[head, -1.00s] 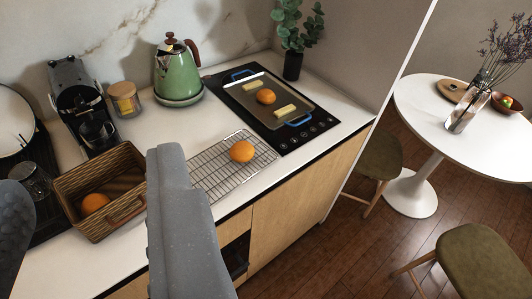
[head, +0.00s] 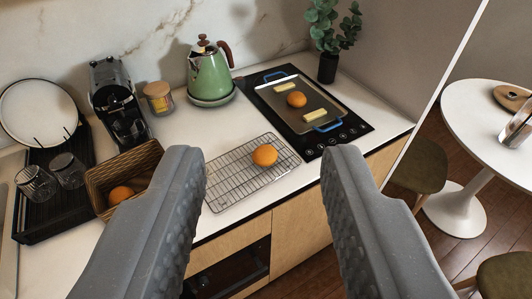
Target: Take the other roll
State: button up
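Three round orange-brown rolls show. One roll (head: 265,155) sits on the wire cooling rack (head: 222,187), in the gap between my fingers as seen in the picture. One roll (head: 297,99) lies on the baking tray (head: 283,87) on the black hob, between two pale yellow pieces (head: 286,89). One roll (head: 120,195) lies in the wicker basket (head: 97,178), which my left finger partly hides. My gripper (head: 262,160) is open and empty, its fingers wide apart in the foreground, apart from the rolls.
A green kettle (head: 210,74), a lidded jar (head: 159,98) and a coffee machine (head: 118,105) stand along the wall. A dish rack (head: 50,212) with glasses is at left. A round white table (head: 474,113) stands at right. Bare white counter (head: 200,133) lies behind the rack.

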aim_at(264, 155)
jog(key=z, duration=0.05)
jog(key=i, duration=1)
jog(key=u, duration=1.35)
jog(key=k, duration=1.2)
jog(key=z, duration=0.85)
jog(key=i, duration=1)
jog(key=u, duration=0.05)
